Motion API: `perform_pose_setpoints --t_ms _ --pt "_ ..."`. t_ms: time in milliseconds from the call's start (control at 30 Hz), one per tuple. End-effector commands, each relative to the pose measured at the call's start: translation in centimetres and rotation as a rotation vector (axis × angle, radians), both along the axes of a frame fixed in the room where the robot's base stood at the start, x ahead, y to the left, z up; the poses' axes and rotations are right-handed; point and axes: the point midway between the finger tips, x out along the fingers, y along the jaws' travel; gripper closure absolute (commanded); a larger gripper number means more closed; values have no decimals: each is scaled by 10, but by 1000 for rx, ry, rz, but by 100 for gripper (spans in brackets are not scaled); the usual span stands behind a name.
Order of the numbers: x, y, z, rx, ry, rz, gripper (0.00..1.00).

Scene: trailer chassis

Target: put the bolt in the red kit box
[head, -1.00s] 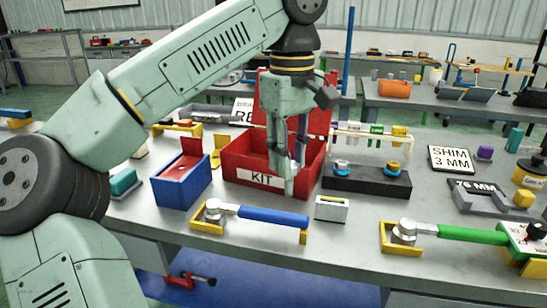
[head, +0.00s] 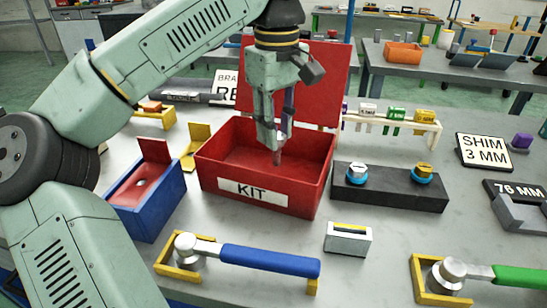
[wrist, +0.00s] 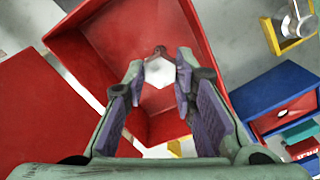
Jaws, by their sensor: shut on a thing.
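The red kit box (head: 209,177) stands open in the middle of the bench, with its lid (head: 320,85) raised at the back and a KIT label in front. My gripper (head: 275,140) points down over the open box. It is shut on the bolt (head: 277,157), whose lower end shows just below the fingers. In the wrist view the bolt's pale hex head (wrist: 160,73) sits between the fingertips, with the red box (wrist: 85,45) below it. I cannot tell whether the bolt's end is below the rim. The fingers partly hide the bolt.
A blue box (head: 150,215) with a red lid stands left of the kit box. A black block (head: 390,190) with two capped pieces is to the right. A white rack (head: 350,125) is behind.

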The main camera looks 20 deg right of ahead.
Motion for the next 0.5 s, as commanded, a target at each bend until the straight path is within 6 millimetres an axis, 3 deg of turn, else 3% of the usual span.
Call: perform_pose_setpoints --t_ms 500 --pt "0 0 -57 -1 0 1 99"
